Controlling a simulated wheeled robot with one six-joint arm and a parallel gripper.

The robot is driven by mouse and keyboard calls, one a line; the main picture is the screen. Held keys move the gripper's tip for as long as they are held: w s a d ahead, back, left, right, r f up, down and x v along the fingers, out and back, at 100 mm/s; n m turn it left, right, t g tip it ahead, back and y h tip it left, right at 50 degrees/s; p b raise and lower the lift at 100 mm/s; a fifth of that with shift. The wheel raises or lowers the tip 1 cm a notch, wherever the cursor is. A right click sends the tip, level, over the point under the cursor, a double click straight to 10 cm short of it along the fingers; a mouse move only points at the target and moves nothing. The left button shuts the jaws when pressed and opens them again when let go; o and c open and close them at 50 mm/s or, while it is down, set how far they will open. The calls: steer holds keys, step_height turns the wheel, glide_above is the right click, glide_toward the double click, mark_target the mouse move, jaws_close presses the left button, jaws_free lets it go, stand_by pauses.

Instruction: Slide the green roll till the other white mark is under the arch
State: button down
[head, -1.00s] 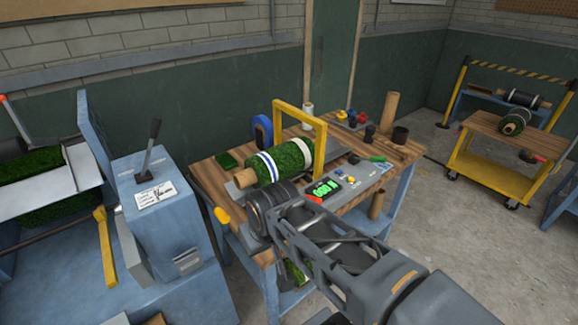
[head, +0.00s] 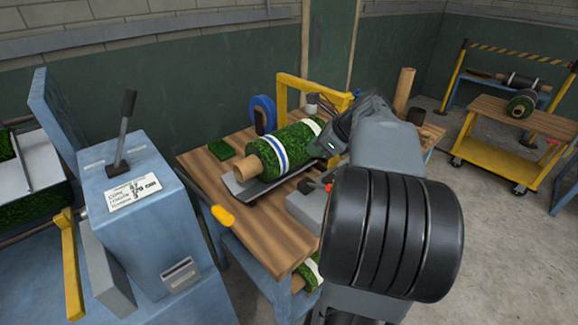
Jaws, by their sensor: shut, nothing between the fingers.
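The green roll (head: 290,145) lies on a grey tray (head: 240,190) on the bench, its bare core sticking out at the left end. A white mark with a blue stripe (head: 270,155) rings its near left part. A plain white mark (head: 316,124) rings its far right part, near the yellow arch (head: 311,86). My gripper (head: 326,148) is shut and empty at the roll's right side. I cannot tell whether it touches the roll.
The wooden bench (head: 215,175) has free room at its left. A blue lever machine (head: 135,215) is at the left. A yellow cart (head: 500,160) stands far right.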

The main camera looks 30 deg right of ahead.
mark_target(282, 158)
steer(key=w+f, duration=0.2)
steer(key=w+f+m+b, duration=0.1)
steer(key=w+f, duration=0.1)
steer(key=w, duration=0.1)
steer(key=w+a+f+m, duration=0.1)
steer(key=w+f, duration=0.2)
steer(key=shift+a+t, duration=0.1)
steer(key=shift+t, duration=0.2)
steer(key=shift+w+a, duration=0.25)
steer(key=shift+w, duration=0.25)
steer(key=shift+w+a, duration=0.2)
steer(key=shift+w, duration=0.25)
